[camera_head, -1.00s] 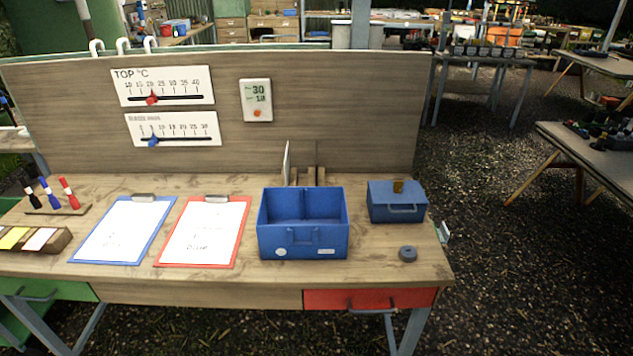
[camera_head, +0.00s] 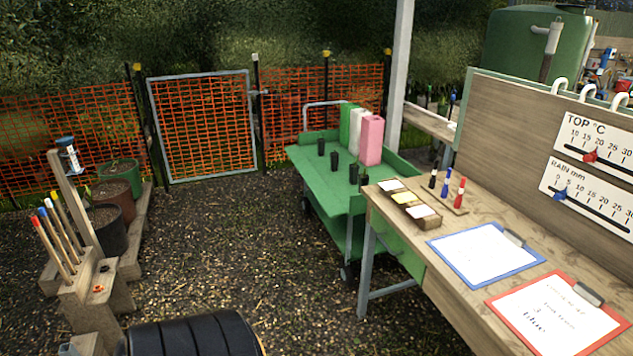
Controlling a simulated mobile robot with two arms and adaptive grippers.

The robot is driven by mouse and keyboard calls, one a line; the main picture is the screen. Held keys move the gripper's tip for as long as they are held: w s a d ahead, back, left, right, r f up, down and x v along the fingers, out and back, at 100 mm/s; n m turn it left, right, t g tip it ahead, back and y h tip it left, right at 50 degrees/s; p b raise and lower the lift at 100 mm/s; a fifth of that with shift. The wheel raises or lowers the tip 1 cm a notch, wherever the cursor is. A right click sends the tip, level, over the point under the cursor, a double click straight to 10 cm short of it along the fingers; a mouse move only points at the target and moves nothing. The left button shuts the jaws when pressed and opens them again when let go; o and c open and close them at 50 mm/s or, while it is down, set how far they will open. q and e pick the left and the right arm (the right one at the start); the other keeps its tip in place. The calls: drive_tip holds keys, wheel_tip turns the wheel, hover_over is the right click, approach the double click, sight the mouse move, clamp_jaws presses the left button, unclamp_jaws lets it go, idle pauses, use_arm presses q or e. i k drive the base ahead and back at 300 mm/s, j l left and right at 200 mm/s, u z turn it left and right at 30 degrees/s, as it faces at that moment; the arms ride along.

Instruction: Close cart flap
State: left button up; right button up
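The green cart (camera_head: 312,154) stands at the middle, beyond the wooden workbench. It has a flat green top, a lower green shelf and dark wheels. A green, a white and a pink container (camera_head: 371,141) stand toward its back right, and several small black pots (camera_head: 334,161) stand on its top. I cannot clearly make out which panel is the flap or its position; the bench hides part of the cart's near right side. Neither of my grippers is in view.
The wooden workbench (camera_head: 466,222) fills the right, with clipboards, a label box and markers. Pots and a wooden tool stand (camera_head: 87,296) are at left. A closed mesh gate (camera_head: 204,127) is behind. Gravel between the stand and cart is clear.

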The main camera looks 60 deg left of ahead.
sight(327, 200)
drive_tip(key=u, duration=1.75)
drive_tip(key=i+j+z, duration=0.25)
drive_tip(key=i+j, duration=0.5)
drive_tip(key=i, duration=0.15)
drive_tip(key=i+j+z, duration=0.25)
drive_tip(key=i+j, duration=0.6)
